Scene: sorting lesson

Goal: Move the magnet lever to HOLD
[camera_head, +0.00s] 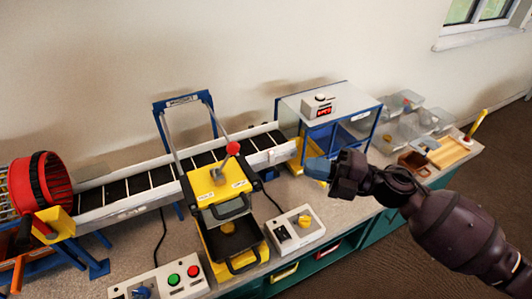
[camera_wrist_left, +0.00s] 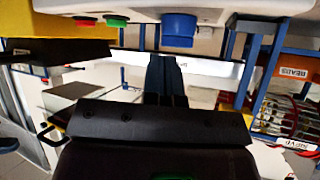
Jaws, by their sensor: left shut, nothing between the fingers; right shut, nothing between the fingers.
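The magnet lever (camera_head: 233,148) has a red ball knob on a grey rod and stands on a yellow box (camera_head: 215,185). The rod leans up and to the right. The left label on the box seems to read HOLD; the right one is too small to read surely. My right gripper (camera_head: 316,168) is shut and empty, to the right of the lever and well apart from it. My left gripper (camera_wrist_left: 165,75) shows only in the left wrist view, shut and empty, near a button box (camera_wrist_left: 200,10). The lever does not show clearly in that view.
A black tray (camera_head: 232,240) sits below the yellow box. A conveyor (camera_head: 130,190) runs behind, under a blue-and-grey frame (camera_head: 160,110). A red drum (camera_head: 45,185) is at left. Button boxes (camera_head: 165,283) (camera_head: 295,230) stand in front.

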